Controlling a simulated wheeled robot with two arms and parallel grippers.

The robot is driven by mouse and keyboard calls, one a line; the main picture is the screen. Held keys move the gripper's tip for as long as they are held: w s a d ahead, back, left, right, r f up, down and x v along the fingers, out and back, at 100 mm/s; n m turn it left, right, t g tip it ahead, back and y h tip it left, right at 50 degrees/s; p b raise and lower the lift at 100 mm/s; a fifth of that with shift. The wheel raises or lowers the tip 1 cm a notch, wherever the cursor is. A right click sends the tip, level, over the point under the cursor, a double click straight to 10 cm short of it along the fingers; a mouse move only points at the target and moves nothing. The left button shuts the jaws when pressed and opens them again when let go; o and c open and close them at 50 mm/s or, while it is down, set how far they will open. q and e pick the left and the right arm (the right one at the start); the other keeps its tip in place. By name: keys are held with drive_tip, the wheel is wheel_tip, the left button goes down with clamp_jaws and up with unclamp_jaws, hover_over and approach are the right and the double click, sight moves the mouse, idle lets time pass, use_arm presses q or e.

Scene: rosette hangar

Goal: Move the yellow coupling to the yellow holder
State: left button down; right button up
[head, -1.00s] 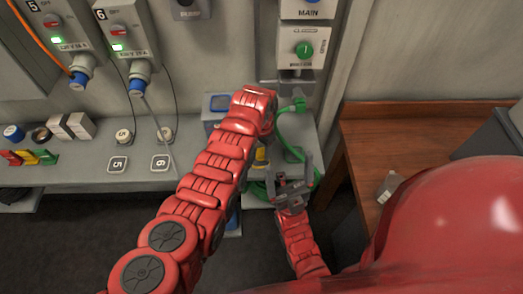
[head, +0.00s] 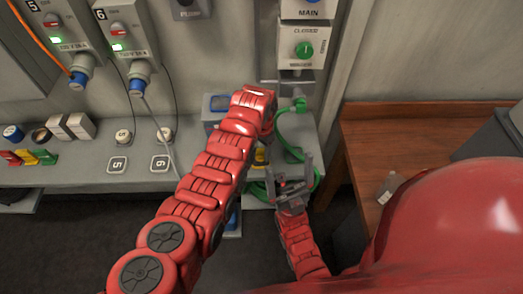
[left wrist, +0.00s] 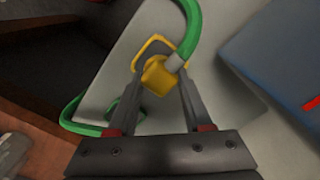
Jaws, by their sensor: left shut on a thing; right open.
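The yellow coupling (left wrist: 157,76) is between the fingertips of my left gripper (left wrist: 160,80) in the left wrist view, and the gripper is shut on it. A green hose (left wrist: 190,25) joins the coupling. A thin yellow loop (left wrist: 155,40) shows just beyond it; I cannot tell if this is the yellow holder. In the head view only a small patch of yellow (head: 261,156) shows, beside my left wrist, which hides most of that spot. My right gripper (head: 291,170) is open and empty, just right of the yellow patch.
The grey bench (head: 80,176) runs along the wall, with sockets and coloured blocks (head: 35,157) at the left. The green hose (head: 283,135) loops by the bench's right end. A wooden table (head: 420,128) stands at the right.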

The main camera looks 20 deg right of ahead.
use_arm(q)
drive_tip(key=shift+f+b, duration=0.45)
drive_tip(key=shift+f, duration=0.05)
drive_tip(key=shift+c, duration=1.2)
unclamp_jaws()
wheel_tip(320, 180, up, 8)
drive_tip(key=b, duration=0.2)
drive_tip(key=shift+w+f+b, duration=0.1)
drive_tip(key=shift+b, duration=0.25)
wheel_tip(320, 180, up, 10)
drive_tip(key=p, duration=0.1)
drive_tip(key=shift+f+p, duration=0.2)
drive_tip(key=shift+p, duration=0.15)
